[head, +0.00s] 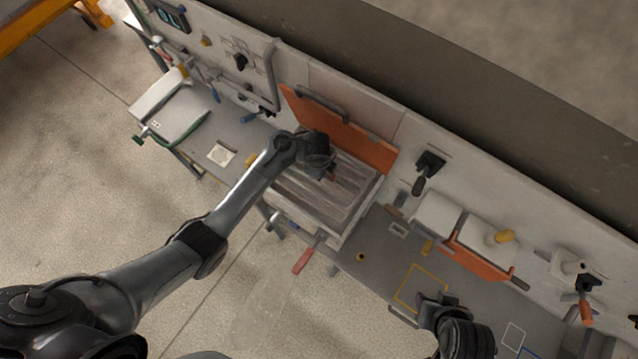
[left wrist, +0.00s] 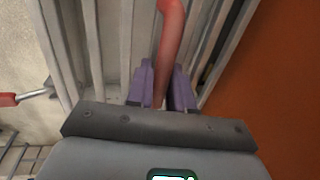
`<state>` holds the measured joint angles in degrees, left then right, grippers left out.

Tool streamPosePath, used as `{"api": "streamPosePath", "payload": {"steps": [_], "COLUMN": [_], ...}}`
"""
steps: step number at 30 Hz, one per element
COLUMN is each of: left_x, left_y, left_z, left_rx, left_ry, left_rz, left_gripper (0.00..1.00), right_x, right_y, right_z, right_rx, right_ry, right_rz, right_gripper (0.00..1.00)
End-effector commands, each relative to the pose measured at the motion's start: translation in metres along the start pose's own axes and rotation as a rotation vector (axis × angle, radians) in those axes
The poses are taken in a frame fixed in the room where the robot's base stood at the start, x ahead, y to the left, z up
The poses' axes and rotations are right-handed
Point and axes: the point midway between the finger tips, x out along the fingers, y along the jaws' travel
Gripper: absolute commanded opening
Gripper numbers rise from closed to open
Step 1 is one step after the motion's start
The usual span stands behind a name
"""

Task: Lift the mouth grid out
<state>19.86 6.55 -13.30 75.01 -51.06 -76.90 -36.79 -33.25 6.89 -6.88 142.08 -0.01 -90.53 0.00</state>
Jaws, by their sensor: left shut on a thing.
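The mouth grid (head: 312,200) is a set of grey parallel slats lying in the open mouth of a pale box. Its slats also show in the left wrist view (left wrist: 92,50), with a red handle bar (left wrist: 171,35) above them. My left gripper (head: 331,178) is over the upper right part of the grid. In the left wrist view its purple fingers (left wrist: 164,88) are shut on the red bar, one on each side. My right gripper (head: 436,299) is over the grey bench at lower right, apart from the grid; its jaw gap is not clear.
An orange lid (head: 338,131) stands open behind the box, close to my left gripper. A red-handled lever (head: 303,261) sticks out at the box front. A yellow outlined square (head: 421,287) marks the bench near my right gripper. A second orange panel (head: 478,262) lies right.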

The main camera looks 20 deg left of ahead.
Motion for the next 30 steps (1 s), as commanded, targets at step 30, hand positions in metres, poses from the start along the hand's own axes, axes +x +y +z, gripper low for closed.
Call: {"api": "streamPosePath", "payload": {"steps": [30], "left_x": [-0.009], "left_y": [0.044], "left_z": [0.001], "left_rx": [-0.001], "left_ry": [0.001], "left_rz": [-0.001], "left_gripper": [0.0], "right_x": [0.0], "right_y": [0.0], "right_z": [0.0], "right_rx": [0.0], "right_ry": [0.0], "right_rz": [0.0], "right_gripper": [0.43]}}
